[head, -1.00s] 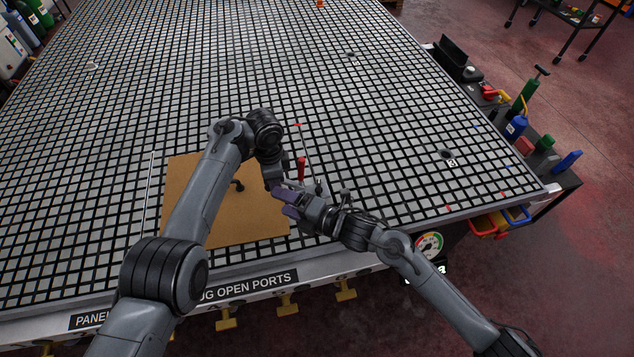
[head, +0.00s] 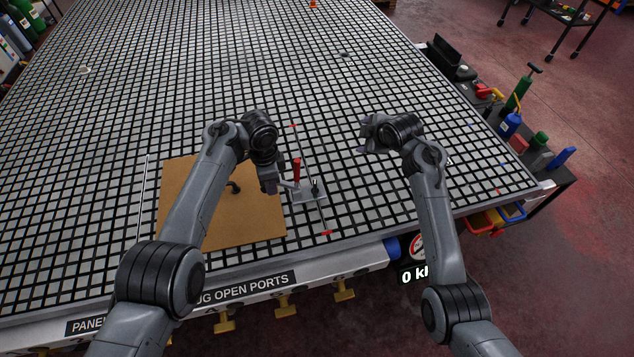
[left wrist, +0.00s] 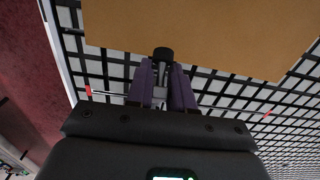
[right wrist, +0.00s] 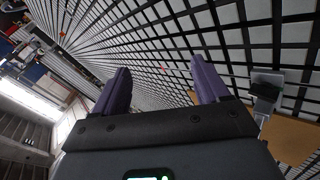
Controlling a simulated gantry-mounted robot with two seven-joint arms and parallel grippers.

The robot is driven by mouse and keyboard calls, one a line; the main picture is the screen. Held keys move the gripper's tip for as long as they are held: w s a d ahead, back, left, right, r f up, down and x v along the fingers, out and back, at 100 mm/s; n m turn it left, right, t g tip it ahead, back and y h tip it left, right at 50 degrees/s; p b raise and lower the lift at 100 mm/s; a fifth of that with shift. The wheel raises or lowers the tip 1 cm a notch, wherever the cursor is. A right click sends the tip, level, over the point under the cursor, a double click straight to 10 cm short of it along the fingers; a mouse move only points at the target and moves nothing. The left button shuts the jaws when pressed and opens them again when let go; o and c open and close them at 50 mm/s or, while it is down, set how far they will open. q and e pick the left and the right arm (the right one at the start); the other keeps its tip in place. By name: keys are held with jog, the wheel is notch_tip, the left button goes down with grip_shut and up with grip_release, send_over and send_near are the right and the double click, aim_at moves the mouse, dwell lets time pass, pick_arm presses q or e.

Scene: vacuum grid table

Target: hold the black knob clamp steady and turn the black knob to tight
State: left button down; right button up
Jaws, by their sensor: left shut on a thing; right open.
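My left gripper (head: 270,184) is at the right edge of the brown board, next to the clamp. In the left wrist view its purple fingers (left wrist: 162,90) are shut on a metal part of the clamp (left wrist: 160,76). A black knob (left wrist: 162,53) shows just beyond the fingertips, against the board's edge. In the head view the clamp has a flat metal base (head: 308,194) and an upright red handle (head: 297,170); my left gripper partly hides it. The knob's tightness cannot be told. My right gripper (head: 364,135) is open and empty, up and right of the clamp, apart from it.
The brown board (head: 195,215) lies on the black-and-white grid table (head: 400,60), with a bent black piece (head: 234,187) on it. A thin rod with red ends (head: 327,233) runs past the clamp. Tools stand along the right edge. The table beyond is mostly clear.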

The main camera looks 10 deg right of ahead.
aim_at(315, 185)
jog(key=s+a+g+y, duration=0.2)
jog(key=s+a+g, duration=0.6)
jog(key=a, duration=0.2)
jog(key=shift+n, duration=0.4)
jog(key=x, duration=1)
jog(key=shift+a+f, duration=0.3)
jog(key=shift+a, duration=0.05)
jog(key=c, duration=1.1)
jog(key=shift+o, duration=0.2)
